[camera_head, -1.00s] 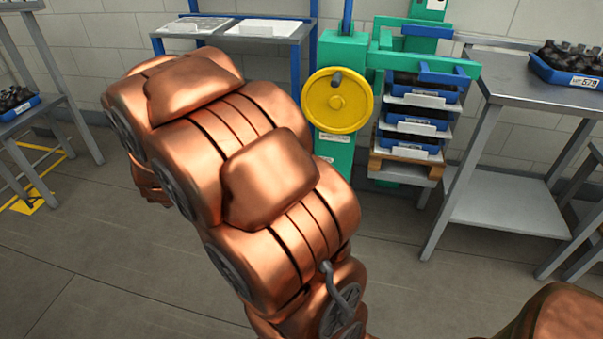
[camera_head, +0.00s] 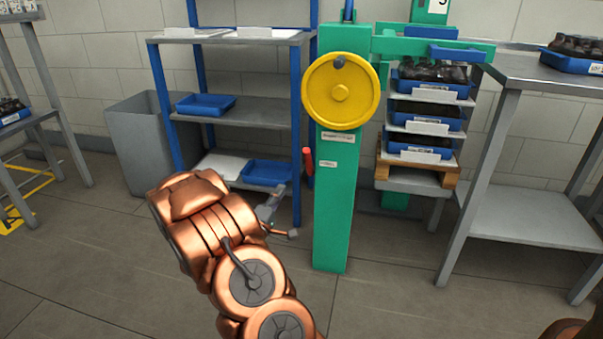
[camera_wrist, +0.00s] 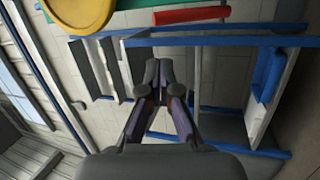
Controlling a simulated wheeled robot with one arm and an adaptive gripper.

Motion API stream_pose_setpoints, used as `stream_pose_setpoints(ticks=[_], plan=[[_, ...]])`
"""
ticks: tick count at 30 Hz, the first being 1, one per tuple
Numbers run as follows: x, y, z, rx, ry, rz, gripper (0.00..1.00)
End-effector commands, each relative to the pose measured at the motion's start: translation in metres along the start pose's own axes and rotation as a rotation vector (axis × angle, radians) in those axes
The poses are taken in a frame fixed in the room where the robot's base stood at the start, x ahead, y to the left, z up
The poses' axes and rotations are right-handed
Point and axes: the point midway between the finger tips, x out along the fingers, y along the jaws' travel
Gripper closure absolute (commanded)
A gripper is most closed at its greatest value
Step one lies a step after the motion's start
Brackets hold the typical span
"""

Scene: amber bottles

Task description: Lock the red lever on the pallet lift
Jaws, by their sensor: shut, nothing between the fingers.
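The red lever (camera_head: 307,161) hangs at the left side of the green column of the pallet lift (camera_head: 331,205), below the yellow handwheel (camera_head: 341,92). In the wrist view, the red lever (camera_wrist: 190,15) lies across the top, beyond my fingertips, with the yellow wheel (camera_wrist: 82,10) at its left. My gripper (camera_wrist: 158,66) is shut and empty, with a visible gap to the lever. In the head view, my gripper (camera_head: 279,192) is small, below and left of the lever, partly hidden by my arm.
A blue-framed shelf (camera_head: 232,108) with blue trays stands behind, left of the lift. A grey bin (camera_head: 150,145) is beside it. Stacked blue crates (camera_head: 425,115) sit on a wooden pallet (camera_head: 415,170) at the lift. A steel table (camera_head: 510,82) stands on the right.

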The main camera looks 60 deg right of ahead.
Motion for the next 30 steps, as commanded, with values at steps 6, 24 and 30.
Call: stream_pose_setpoints(ticks=[6, 24, 30], plan=[[-0.001, -0.002, 0.009, -0.060, -0.011, 0.060, 1.00], [0.020, 0.000, 0.009, -0.055, -0.011, 0.063, 1.00], [0.043, 0.001, 0.010, -0.052, -0.012, 0.064, 1.00]])
